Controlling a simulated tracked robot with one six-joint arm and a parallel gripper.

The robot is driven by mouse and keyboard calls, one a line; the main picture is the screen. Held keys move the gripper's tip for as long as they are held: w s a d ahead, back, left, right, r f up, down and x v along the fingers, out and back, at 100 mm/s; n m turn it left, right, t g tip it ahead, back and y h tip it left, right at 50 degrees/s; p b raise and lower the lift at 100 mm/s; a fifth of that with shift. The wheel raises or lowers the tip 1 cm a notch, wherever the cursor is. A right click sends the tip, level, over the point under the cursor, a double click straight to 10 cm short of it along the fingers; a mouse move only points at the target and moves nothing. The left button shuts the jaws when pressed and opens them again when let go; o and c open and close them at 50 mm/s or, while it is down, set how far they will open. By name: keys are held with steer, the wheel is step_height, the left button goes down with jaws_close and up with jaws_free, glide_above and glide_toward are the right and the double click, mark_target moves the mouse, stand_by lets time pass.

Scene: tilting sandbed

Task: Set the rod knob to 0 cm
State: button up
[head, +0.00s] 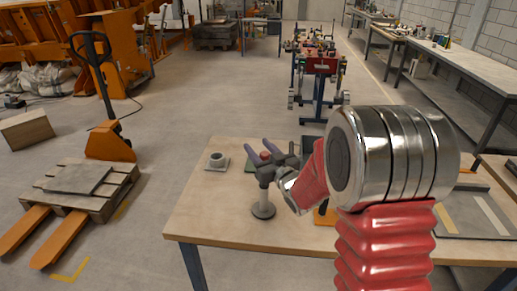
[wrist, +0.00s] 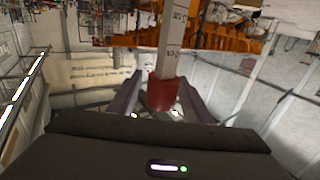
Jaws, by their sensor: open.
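The red rod knob (head: 265,156) sits at the top of a grey post on a round base (head: 263,210), which stands on the wooden table (head: 205,212). My gripper (head: 261,150) is open, with one purple-grey finger on either side of the knob. In the wrist view the red knob (wrist: 163,94) lies between the two fingers of my gripper (wrist: 160,88). A pale rod with small dark marks (wrist: 172,40) runs up the picture from the knob. The marks are too small to read. I cannot tell whether the fingers touch the knob.
A small grey cup-like part on a plate (head: 217,161) stands on the table left of the post. An orange item (head: 325,215) lies partly hidden behind my arm. A dark panel with pale strips (head: 470,213) is at the right. The table's front left is clear.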

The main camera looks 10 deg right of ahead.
steer(key=shift+c, duration=0.6)
jaws_close()
